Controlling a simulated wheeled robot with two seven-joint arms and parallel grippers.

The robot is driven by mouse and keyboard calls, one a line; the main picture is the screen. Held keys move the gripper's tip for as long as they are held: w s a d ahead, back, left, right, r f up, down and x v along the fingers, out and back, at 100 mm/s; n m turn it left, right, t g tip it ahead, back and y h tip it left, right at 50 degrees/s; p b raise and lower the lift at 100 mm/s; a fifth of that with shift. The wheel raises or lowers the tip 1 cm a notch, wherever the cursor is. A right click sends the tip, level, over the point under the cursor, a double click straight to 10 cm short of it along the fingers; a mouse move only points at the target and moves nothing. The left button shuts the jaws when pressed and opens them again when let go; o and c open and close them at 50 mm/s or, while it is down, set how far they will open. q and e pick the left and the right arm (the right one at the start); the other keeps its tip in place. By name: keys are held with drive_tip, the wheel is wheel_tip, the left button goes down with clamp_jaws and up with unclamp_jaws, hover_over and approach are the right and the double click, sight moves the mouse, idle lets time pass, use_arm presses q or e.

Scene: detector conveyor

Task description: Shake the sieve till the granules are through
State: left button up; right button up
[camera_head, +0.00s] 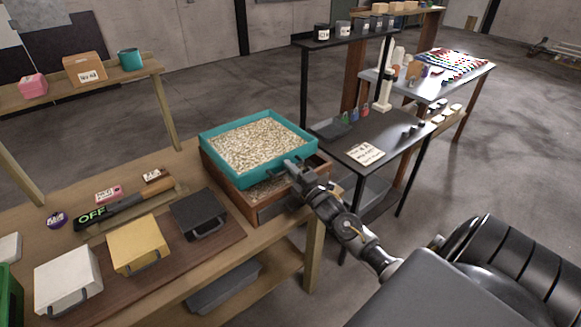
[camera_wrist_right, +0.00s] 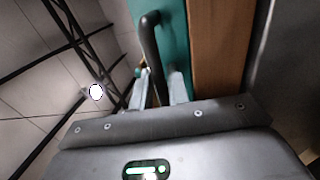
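The sieve (camera_head: 224,163) is a teal rectangular frame full of pale granules (camera_head: 258,144). It sits over a wooden box (camera_head: 257,212) at the table's right end, shifted and slightly turned against it. Some speckled material shows in the box below the sieve's front edge. My right gripper (camera_head: 291,167) is at the sieve's near right side. In the right wrist view, the fingers (camera_wrist_right: 160,88) are on both sides of the sieve's dark handle (camera_wrist_right: 151,38) and look shut on it. The teal wall (camera_wrist_right: 174,35) is beside them. My left gripper is out of view.
Left of the box, on the table, are a black bin (camera_head: 199,213), a yellow bin (camera_head: 138,244), a white bin (camera_head: 68,279) and a detector wand (camera_head: 125,206) marked OFF. A dark shelf table (camera_head: 385,140) stands close on the right.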

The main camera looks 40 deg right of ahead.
drive_tip(key=shift+w, duration=0.1)
clamp_jaws()
